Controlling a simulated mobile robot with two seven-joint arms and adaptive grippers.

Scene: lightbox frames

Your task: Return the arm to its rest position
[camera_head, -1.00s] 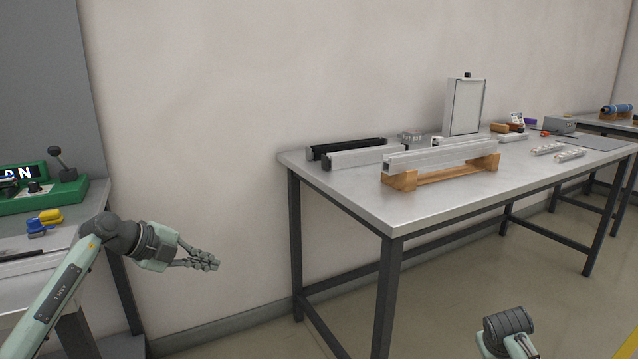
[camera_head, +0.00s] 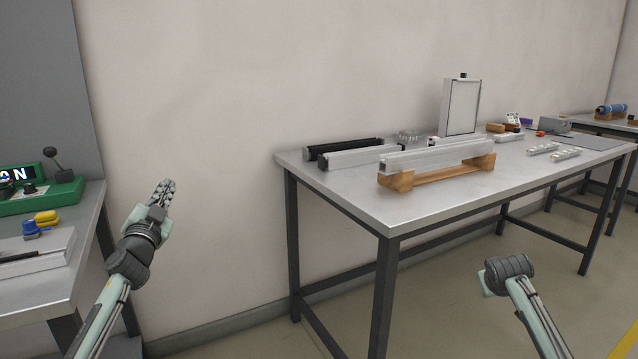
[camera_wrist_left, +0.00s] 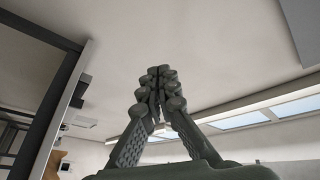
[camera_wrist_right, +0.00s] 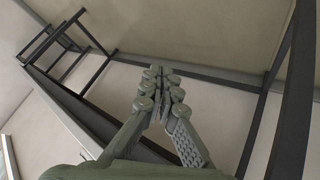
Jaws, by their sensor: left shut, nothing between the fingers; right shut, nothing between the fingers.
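My left gripper (camera_head: 165,189) is shut and empty in the head view. It points upward in the free space between the left table and the long table, in front of the wall. It also shows in the left wrist view (camera_wrist_left: 160,85), its fingers together with nothing between them. My right arm (camera_head: 525,290) shows at the lower right of the head view, low in front of the long table. Its gripper is out of the head view. In the right wrist view my right gripper (camera_wrist_right: 160,88) is shut and empty.
The long metal table (camera_head: 440,205) carries a rail on a wooden cradle (camera_head: 435,178), more rails, and an upright framed panel (camera_head: 461,107). The left table (camera_head: 40,285) holds a green control box (camera_head: 45,196), yellow and blue parts, and a light slab. Open floor lies in front.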

